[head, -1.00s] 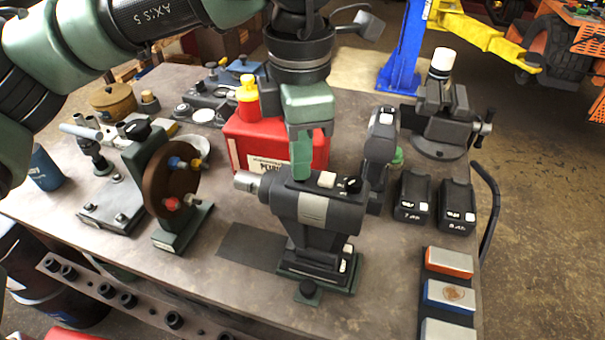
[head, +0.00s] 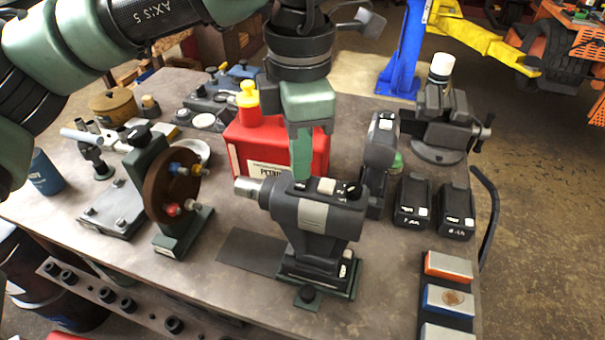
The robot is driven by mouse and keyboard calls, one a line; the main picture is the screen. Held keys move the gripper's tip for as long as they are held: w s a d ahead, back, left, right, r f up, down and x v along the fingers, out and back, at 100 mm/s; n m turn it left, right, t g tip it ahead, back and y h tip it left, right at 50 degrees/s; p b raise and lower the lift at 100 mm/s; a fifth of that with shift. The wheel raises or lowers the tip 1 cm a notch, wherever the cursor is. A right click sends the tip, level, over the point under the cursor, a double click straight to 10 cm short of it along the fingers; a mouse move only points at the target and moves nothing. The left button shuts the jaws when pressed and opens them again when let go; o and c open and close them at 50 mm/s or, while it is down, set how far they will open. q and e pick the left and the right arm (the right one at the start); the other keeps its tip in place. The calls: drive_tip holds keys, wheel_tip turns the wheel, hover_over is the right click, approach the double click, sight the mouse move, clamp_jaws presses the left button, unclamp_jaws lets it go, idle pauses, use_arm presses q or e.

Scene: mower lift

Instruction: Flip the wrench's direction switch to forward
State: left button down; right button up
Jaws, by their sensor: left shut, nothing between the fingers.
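The wrench (head: 312,212) is a dark grey power tool with a lighter band. It stands upright in a green-edged base on the bench, its metal drive nose (head: 248,187) pointing left. A white switch (head: 326,186) and a black knob with white marks (head: 347,189) sit on its top. My left gripper (head: 302,180) is shut and empty, pointing down, its green fingertips at the wrench's top just left of the white switch. I cannot tell whether they touch the housing. My right gripper is not in view.
A red petrol can (head: 262,150) stands close behind the gripper. A brown disc on a stand (head: 172,185) is at left. Two batteries (head: 412,202), a second tool (head: 380,150) and a vise (head: 438,125) are at right. Colored blocks (head: 449,297) lie at front right.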

sight(300, 184)
use_arm(q)
drive_tip(key=shift+r+p, duration=1.35)
drive_tip(key=shift+r, duration=1.2)
drive_tip(key=shift+s, duration=0.1)
drive_tip(key=shift+f, duration=0.1)
